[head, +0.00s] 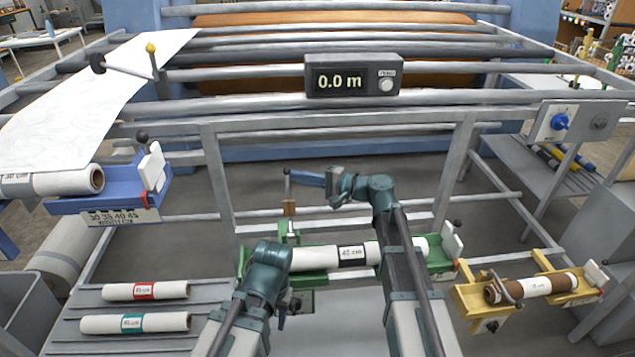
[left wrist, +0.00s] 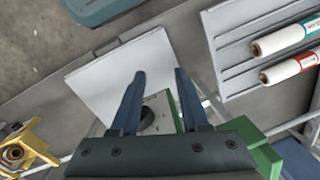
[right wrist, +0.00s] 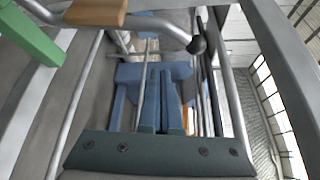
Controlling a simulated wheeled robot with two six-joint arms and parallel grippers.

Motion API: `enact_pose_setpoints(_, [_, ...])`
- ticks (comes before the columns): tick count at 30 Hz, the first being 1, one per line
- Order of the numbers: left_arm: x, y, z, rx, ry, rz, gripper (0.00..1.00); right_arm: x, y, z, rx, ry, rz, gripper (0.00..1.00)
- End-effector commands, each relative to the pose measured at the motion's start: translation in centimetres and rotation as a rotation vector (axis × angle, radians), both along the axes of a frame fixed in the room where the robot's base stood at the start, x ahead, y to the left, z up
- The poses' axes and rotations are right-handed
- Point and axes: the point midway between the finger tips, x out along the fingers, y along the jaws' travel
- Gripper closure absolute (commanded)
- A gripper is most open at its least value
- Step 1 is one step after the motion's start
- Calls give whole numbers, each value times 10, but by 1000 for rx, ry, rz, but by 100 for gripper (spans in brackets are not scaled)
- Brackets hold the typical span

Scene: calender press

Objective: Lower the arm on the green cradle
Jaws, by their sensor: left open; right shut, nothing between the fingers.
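The green cradle (head: 440,262) stands at the centre and holds a white roll (head: 320,257) with a black label. Its arm (head: 288,190) stands raised at the left end, with a dark knob on top and a wooden pad (head: 290,208). The pad (right wrist: 96,12) and knob (right wrist: 197,44) also show close by in the right wrist view. My right gripper (head: 300,178) is shut and empty, its fingertips near the raised arm's top; contact cannot be told. My left gripper (left wrist: 161,74) is open and empty, low by the cradle's left end; its fingertips are mostly hidden in the head view.
A blue cradle (head: 110,190) with a roll is at the left; a yellow cradle (head: 470,299) with a brown-ended roll is at the right. Two rolls lie on a grey rack (head: 75,340) at lower left. Press rails and a 0.0 m display (head: 350,78) stand behind.

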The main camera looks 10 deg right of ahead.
Motion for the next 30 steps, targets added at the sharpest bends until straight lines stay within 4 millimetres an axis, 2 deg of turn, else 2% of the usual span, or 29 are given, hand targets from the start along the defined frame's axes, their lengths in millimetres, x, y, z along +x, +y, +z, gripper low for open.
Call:
enact_pose_setpoints(3, [0, 0, 5, 0, 0, 0, 54, -22, 4, 5, 0, 0, 0, 100])
enact_pose_setpoints(9, [0, 0, 8, 0, 0, 0, 54, -36, 7, 8, 0, 0, 0, 100])
enact_pose_setpoints(24, [0, 0, 8, 0, 0, 0, 54, -39, 8, 8, -1, -3, 0, 100])
enact_pose_setpoints(30, [0, 0, 4, 0, 0, 0, 54, -46, 8, 10, 0, -50, 1, 100])
